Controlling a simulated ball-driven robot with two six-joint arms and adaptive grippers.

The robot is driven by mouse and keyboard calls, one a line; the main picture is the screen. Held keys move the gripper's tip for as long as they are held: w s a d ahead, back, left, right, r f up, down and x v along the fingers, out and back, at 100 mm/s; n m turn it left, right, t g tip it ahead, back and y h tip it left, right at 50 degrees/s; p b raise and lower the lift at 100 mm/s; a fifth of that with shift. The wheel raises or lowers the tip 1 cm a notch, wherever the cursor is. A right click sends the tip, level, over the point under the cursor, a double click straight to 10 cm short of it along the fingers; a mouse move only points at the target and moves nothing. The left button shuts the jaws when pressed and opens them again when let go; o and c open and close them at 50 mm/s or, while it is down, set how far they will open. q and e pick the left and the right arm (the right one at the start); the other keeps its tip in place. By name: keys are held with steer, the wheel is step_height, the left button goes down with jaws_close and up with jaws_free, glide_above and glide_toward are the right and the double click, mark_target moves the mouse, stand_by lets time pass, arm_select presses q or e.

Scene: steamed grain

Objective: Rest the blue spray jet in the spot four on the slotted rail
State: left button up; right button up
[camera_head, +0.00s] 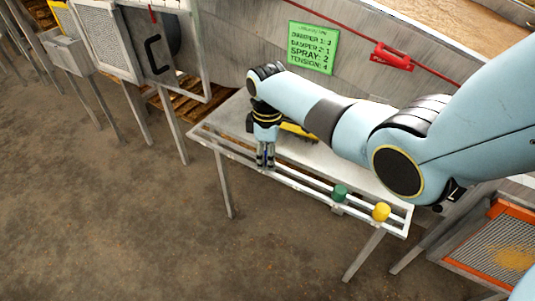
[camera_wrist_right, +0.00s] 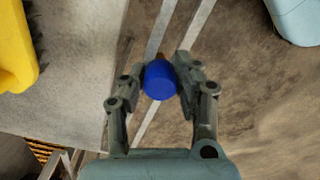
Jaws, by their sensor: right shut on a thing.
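The blue spray jet (camera_wrist_right: 160,80) sits between the two fingers of my right gripper (camera_wrist_right: 162,76) in the right wrist view, and the fingers are shut on it. In the head view my right gripper (camera_head: 265,163) points down over the left part of the white slotted rail (camera_head: 300,184). The jet itself is hard to make out there. The rail's bars also pass behind the jet in the wrist view (camera_wrist_right: 145,127). I cannot tell whether the jet touches the rail. My left gripper is not in view.
A green piece (camera_head: 340,192) and a yellow piece (camera_head: 381,211) stand on the rail's right part. A yellow object (camera_head: 300,129) lies on the table behind my gripper. A green sign (camera_head: 313,47) on the wall appears to read "SPRAY: 2". Open floor lies in front.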

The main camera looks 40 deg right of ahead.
steer(key=o, duration=1.2)
steer(key=shift+c, duration=0.2)
step_height(320, 180, up, 12)
